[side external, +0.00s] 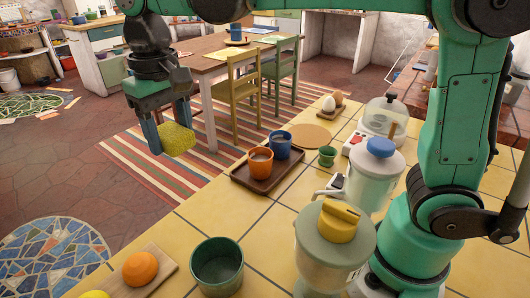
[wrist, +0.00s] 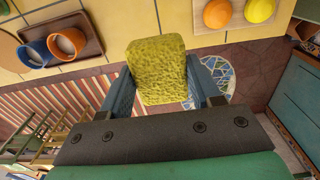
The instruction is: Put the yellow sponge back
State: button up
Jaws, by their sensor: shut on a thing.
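The yellow sponge (side external: 177,139) is held up in the air between the fingers of my gripper (side external: 172,128), to the left of the counter edge in the side external view. In the wrist view the sponge (wrist: 158,70) fills the space between the two blue fingers of my gripper (wrist: 165,95), with its far part sticking out beyond the tips. My gripper is shut on it. The striped rug and the floor show beneath and behind it. I see no clear sponge holder in either view.
The yellow tiled counter (side external: 195,213) carries a brown tray (side external: 240,175) with an orange mug (side external: 260,165) and a blue mug (side external: 280,146), a green pot (side external: 217,266), a board with an orange (side external: 140,268), and blender-like jars (side external: 330,250). A table with chairs (side external: 237,100) stands behind.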

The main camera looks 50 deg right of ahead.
aim_at(196, 231)
notch_tip(196, 231, down, 20)
jog(key=shift+r, duration=0.25)
dwell(0.3)
jog(key=shift+f, duration=0.15)
jog(key=o, duration=1.1)
